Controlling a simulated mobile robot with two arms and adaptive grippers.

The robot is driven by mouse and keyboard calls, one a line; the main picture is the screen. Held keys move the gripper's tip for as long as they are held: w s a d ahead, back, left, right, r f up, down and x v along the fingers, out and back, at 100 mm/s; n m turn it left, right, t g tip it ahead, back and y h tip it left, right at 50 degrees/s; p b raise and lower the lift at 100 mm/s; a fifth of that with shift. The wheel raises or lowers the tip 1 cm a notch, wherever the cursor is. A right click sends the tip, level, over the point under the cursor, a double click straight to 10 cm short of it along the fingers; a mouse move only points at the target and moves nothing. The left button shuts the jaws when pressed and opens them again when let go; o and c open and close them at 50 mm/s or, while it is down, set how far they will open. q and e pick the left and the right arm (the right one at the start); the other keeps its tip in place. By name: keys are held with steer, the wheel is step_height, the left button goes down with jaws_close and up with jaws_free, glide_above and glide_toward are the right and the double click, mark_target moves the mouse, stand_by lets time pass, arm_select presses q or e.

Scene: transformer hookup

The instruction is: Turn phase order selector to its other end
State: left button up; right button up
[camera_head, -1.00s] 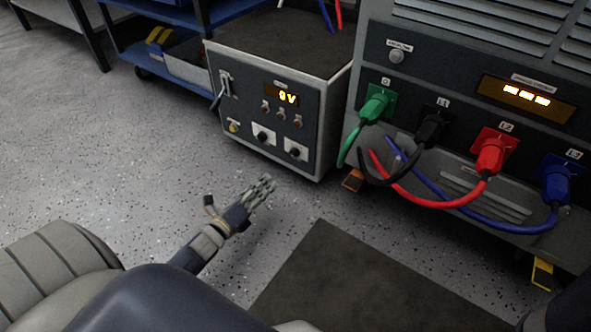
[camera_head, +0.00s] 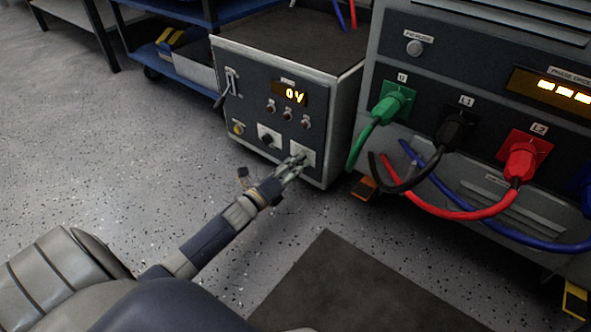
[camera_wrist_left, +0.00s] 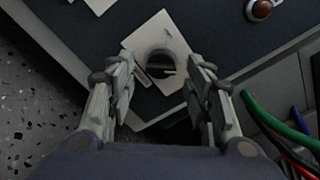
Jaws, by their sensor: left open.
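The small grey cabinet (camera_head: 262,105) has two dark rotary knobs on white plates low on its front. The left knob (camera_head: 266,136) is clear in the head view. The right knob is largely hidden there by my left gripper (camera_head: 294,166). In the left wrist view, that round dark knob (camera_wrist_left: 160,62) with a light pointer sits on its white plate (camera_wrist_left: 142,40), between and just beyond the fingertips. My left gripper (camera_wrist_left: 162,80) is open, with one finger on each side. Contact cannot be told. I cannot read a label naming the selector. My right gripper is not in view.
The cabinet's display (camera_head: 292,95) reads 0V. A lever (camera_head: 230,82) and several small buttons are on the panel. The large unit at right carries green (camera_head: 394,103), black (camera_head: 455,130) and red (camera_head: 522,160) plugs with hanging cables. A dark mat (camera_head: 345,285) lies on the floor.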

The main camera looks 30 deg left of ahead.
arm_select(q)
steer(key=shift+w, duration=0.5)
steer(key=shift+c, duration=0.2)
steer(key=c, duration=1)
